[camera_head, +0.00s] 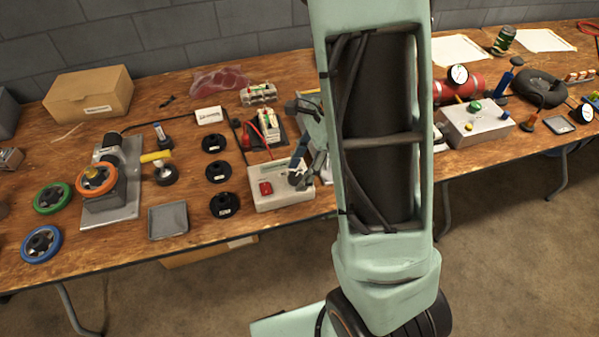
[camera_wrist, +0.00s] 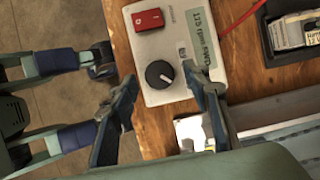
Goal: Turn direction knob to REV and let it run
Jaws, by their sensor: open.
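The direction knob (camera_wrist: 160,74) is a round black dial with a pale pointer line on a white control box (camera_wrist: 185,42). In the wrist view the box also carries a red rocker switch (camera_wrist: 148,19) and a label strip. The box shows in the head view (camera_head: 283,196) with its red switch, near the table's front edge. My gripper (camera_wrist: 158,85) is open, with one finger on each side of the knob in the wrist view. I cannot tell whether a finger touches it. In the head view my gripper (camera_head: 303,180) hides the knob.
A motor rig with an orange wheel (camera_head: 97,180) stands on a metal plate at left. Black discs (camera_head: 221,174) lie left of the box. A red wire (camera_wrist: 243,16) and a dark device (camera_wrist: 290,32) are beside the box. A grey tray (camera_head: 168,220) sits near the front edge.

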